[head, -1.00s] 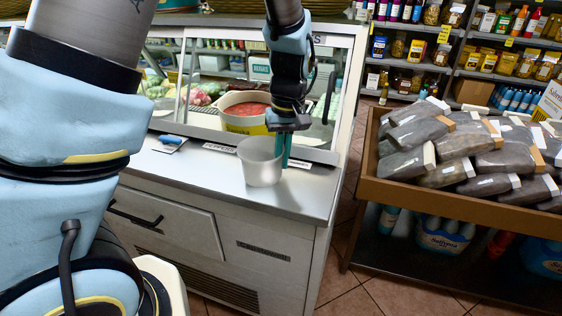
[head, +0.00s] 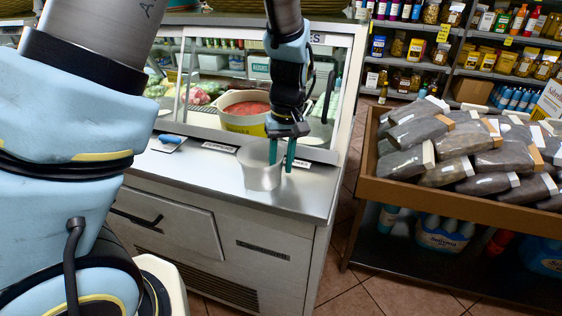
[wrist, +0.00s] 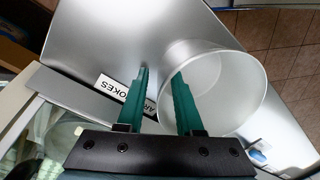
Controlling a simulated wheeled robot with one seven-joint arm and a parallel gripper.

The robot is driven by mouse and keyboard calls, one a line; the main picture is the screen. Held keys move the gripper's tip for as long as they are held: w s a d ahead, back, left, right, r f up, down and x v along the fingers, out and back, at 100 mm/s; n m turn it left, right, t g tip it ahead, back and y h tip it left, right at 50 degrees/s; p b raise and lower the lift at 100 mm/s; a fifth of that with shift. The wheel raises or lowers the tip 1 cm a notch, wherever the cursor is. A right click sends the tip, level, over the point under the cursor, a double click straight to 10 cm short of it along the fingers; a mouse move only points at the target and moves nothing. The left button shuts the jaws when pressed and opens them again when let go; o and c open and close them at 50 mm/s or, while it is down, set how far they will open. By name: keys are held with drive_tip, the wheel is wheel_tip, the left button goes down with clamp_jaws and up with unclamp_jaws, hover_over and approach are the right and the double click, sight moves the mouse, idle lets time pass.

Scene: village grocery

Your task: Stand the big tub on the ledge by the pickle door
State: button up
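A plain pale-grey, open-topped tub (head: 258,175) stands upright on the steel ledge (head: 185,173) of the glass-fronted counter, near its right end. It looks empty; the wrist view also shows it (wrist: 235,90). My gripper (head: 282,160) points down at the tub's right side with its two teal fingers apart. In the wrist view (wrist: 160,95), one finger overlaps the tub's rim and the other is outside it. I cannot tell whether either touches the wall. A label (wrist: 120,90) ending in "OKES" lies on the ledge beside the tub. I cannot make out a pickle label.
Behind the glass stands a bowl (head: 246,122) of red food. A small blue-handled item (head: 170,140) and a label (head: 219,147) lie on the ledge left of the tub. A wooden bin (head: 460,195) of packaged goods stands right, across a tiled gap.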

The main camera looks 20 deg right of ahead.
wheel_tip(320, 180, up, 12)
drive_tip(key=d+b, duration=0.1)
drive_tip(key=w+a+f+h, duration=0.1)
drive_tip(key=w+a, duration=0.2)
drive_tip(key=a, duration=0.4)
drive_tip(key=w+a+f, duration=0.2)
drive_tip(key=a, duration=0.6)
drive_tip(key=s+a+f, duration=0.1)
drive_tip(key=a, duration=0.7)
drive_tip(key=s+a+f+t, duration=0.1)
drive_tip(key=s+a+f, duration=0.1)
drive_tip(key=a, duration=0.6)
drive_tip(key=shift+n+t, duration=0.3)
drive_tip(key=shift+n, duration=0.1)
drive_tip(key=shift+o, duration=0.2)
drive_tip(key=shift+w, duration=0.1)
